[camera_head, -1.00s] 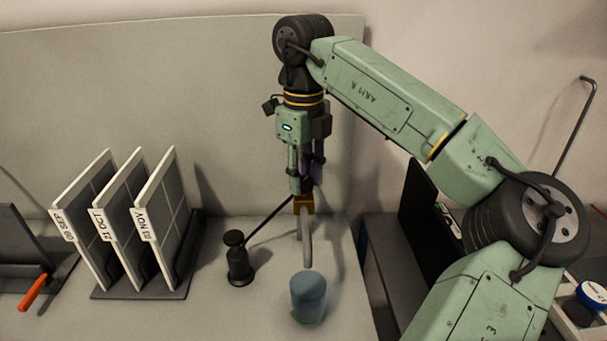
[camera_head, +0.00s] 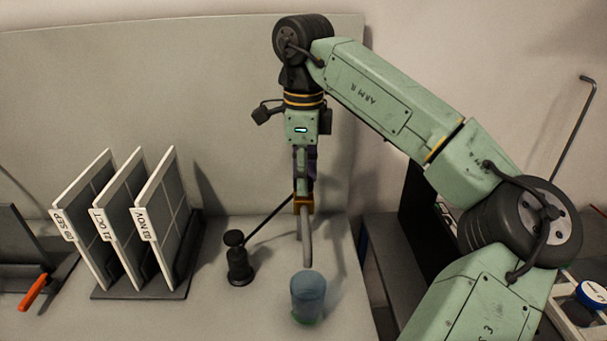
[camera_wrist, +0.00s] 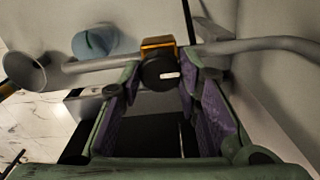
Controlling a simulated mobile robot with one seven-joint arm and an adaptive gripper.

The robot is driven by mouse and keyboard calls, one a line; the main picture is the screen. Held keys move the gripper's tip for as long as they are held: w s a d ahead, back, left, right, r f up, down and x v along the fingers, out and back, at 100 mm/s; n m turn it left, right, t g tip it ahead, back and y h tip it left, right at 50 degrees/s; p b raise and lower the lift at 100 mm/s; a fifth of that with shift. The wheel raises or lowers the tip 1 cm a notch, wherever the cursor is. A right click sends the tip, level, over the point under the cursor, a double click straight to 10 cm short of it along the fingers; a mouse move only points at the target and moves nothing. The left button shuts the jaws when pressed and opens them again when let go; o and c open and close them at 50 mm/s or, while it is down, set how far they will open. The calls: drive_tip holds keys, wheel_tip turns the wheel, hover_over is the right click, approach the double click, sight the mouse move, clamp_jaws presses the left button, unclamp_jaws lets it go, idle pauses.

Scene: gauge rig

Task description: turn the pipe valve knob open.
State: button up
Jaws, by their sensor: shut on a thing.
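The pipe valve has an orange body (camera_head: 303,202) on a grey pipe (camera_head: 307,245). In the wrist view the black round knob (camera_wrist: 158,73) sits in front of the orange body (camera_wrist: 158,42), with a short white mark lying nearly along the run of the pipe (camera_wrist: 95,64). My gripper (camera_wrist: 161,80) has its purple-padded fingers on both sides of the knob and is shut on it. In the head view my gripper (camera_head: 303,190) points straight down onto the valve, and the knob is hidden there.
A blue cup (camera_head: 308,295) stands just in front of the pipe. A black post (camera_head: 238,260) with a slanted rod is left of it. A rack of labelled panels (camera_head: 160,225) stands further left. An orange-handled item (camera_head: 33,291) lies at the far left.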

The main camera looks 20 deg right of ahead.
idle(0.3)
drive_tip(key=o, duration=1.1)
drive_tip(key=shift+o, duration=0.2)
wheel_tip(320, 180, up, 12)
drive_tip(key=shift+f, duration=0.1)
